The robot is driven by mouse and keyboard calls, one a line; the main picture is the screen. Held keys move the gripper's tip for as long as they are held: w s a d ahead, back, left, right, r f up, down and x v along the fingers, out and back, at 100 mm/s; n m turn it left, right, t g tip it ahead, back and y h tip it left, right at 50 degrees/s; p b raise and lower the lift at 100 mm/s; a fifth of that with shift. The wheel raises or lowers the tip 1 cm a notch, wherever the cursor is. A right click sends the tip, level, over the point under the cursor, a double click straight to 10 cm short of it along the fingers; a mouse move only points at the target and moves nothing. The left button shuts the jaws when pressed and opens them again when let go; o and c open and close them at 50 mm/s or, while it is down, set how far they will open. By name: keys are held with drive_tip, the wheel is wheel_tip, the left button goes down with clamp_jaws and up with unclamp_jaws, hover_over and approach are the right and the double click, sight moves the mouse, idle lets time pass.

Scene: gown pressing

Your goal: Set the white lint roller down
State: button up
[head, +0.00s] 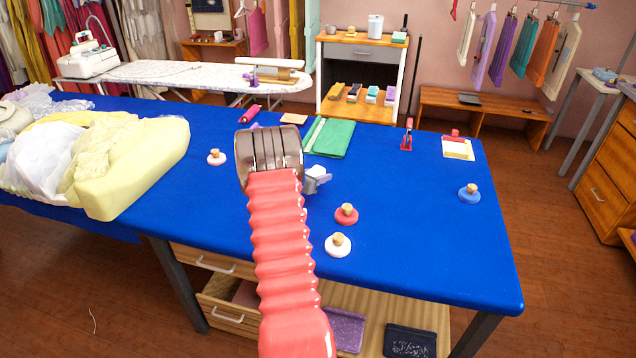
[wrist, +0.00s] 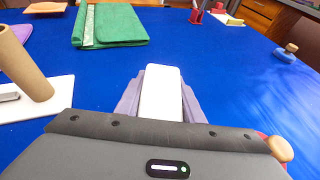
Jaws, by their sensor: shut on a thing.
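My gripper (head: 316,178) is over the blue table, its wrist partly hidden behind my arm in the head view. In the wrist view my gripper (wrist: 158,100) is shut, with its two grey-purple fingers on either side of a white piece. This piece is the visible part of the white lint roller (wrist: 161,92); the rest is hidden below the gripper body. I cannot tell whether the roller touches the table.
A folded green cloth (head: 330,137) lies beyond the gripper. A red-based knob (head: 346,214) and a white-based knob (head: 338,245) stand nearer. A brown tube (wrist: 22,62) and white plate (wrist: 40,98) are close on the left. The table's right side is mostly clear.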

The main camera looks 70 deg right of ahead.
drive_tip(key=shift+f, duration=1.1)
drive_tip(key=o, duration=1.1)
drive_tip(key=shift+f, duration=0.1)
drive_tip(key=shift+w+a+r, duration=0.1)
drive_tip(key=shift+a+r, duration=0.1)
drive_tip(key=shift+r, duration=0.05)
drive_tip(key=v, duration=1.1)
drive_tip(key=shift+a+r, duration=0.15)
drive_tip(key=shift+a, duration=0.1)
